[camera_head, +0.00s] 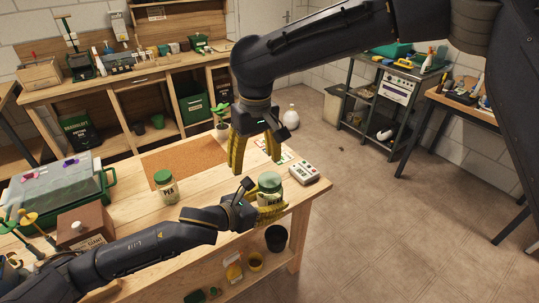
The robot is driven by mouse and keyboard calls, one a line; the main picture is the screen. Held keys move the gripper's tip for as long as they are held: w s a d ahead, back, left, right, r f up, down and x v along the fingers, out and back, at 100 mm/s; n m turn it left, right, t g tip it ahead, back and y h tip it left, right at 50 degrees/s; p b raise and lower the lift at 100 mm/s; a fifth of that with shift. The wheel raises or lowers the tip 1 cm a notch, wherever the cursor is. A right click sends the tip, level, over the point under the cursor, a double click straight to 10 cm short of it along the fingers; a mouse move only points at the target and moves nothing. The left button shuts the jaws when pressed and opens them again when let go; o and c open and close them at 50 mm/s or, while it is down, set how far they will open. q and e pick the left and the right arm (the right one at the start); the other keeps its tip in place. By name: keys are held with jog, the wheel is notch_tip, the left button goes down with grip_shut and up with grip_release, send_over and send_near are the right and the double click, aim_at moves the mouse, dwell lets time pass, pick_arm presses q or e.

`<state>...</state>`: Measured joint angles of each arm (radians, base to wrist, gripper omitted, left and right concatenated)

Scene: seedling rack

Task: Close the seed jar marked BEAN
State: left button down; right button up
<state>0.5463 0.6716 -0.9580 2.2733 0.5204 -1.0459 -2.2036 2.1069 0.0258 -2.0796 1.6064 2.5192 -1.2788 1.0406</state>
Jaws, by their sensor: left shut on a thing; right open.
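A glass jar (268,196) with a green lid (270,180) on top stands near the front right corner of the wooden bench. Its label is hidden, so I cannot read BEAN on it. My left gripper (272,211) reaches in from the left and is shut on this jar, its yellow fingers around the lower body. I cannot tell whether the lid is tight. My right gripper (257,166) points down, open and empty, above and behind the jar, with its yellow fingers apart. A second jar (168,191), marked PEA, stands upright to the left with a green lid.
A small pale device (304,173) lies right of the held jar. A potted seedling (221,127) and a cork mat (185,158) are behind. A brown box (85,229) and a green tray with a clear cover (58,185) are left. Bench surface between the jars is clear.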

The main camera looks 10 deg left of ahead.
aim_at(269, 179)
jog(key=n, duration=0.5)
jog(key=d+n, duration=0.1)
jog(key=n, duration=1.1)
jog(key=shift+s+d+r, duration=0.15)
jog(key=shift+s+r, duration=0.1)
jog(key=shift+r, duration=0.1)
jog(key=n, duration=0.3)
jog(key=shift+d+n, duration=0.2)
jog(key=shift+n, duration=0.2)
jog(key=n, duration=0.5)
jog(key=shift+d+r, duration=0.15)
jog(key=shift+d, duration=0.25)
jog(key=n, duration=0.4)
jog(key=d+n, duration=0.1)
jog(key=n, duration=0.1)
jog(key=shift+w+r+n+h, duration=0.2)
jog(key=shift+n+h, duration=0.1)
jog(key=shift+f, duration=0.1)
jog(key=shift+f, duration=3.95)
